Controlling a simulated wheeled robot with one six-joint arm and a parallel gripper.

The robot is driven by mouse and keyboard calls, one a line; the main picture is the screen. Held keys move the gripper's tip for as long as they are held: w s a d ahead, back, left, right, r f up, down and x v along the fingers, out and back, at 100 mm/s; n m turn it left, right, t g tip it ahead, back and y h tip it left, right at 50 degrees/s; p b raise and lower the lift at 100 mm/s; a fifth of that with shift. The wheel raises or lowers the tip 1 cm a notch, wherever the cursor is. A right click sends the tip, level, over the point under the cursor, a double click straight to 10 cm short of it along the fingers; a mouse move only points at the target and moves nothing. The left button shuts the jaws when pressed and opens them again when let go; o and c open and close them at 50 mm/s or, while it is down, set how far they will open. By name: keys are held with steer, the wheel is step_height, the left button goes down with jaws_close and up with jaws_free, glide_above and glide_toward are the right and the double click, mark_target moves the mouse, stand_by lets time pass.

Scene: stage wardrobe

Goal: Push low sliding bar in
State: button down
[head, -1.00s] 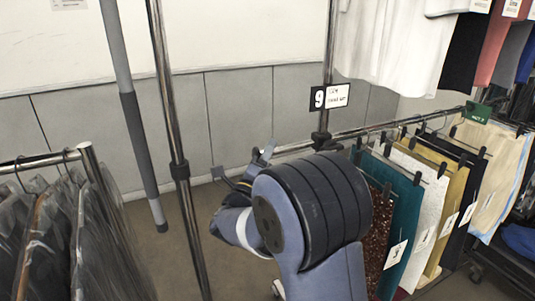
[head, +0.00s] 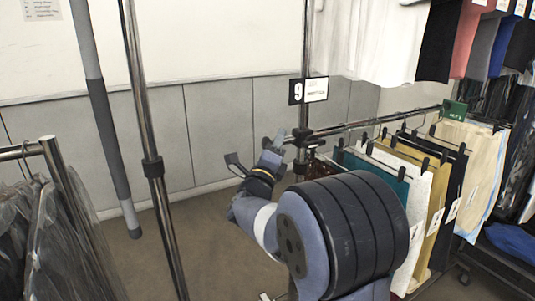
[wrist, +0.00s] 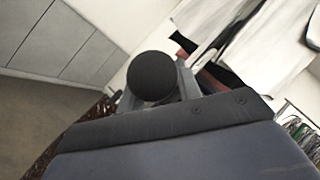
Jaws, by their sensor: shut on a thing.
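The low sliding bar (head: 345,127) is a chrome rail. It runs from the upright post (head: 304,105) with the "9" sign toward the right, with trousers and skirts clipped along it. Only a short stub shows left of the post. My gripper (head: 261,150) is just left of the post, at the bar's near end. In the wrist view a round black end cap (wrist: 150,78) sits between the fingers of my gripper (wrist: 156,90), which is shut on the bar end. My arm and wrist housing hide part of the bar and its grip.
A chrome upright (head: 153,168) and a hanging grey pole (head: 105,125) stand left of my arm. A rack of covered garments (head: 45,230) is at the lower left. White shirts (head: 375,40) hang above. The floor between upright and post is clear.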

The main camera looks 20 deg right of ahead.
steer(key=c, duration=1.3)
jaws_free()
steer(key=b+v, duration=0.1)
steer(key=v, duration=0.9)
steer(key=shift+s+a+f+b, duration=0.2)
steer(key=shift+s+b, duration=0.05)
steer(key=shift+b, duration=0.1)
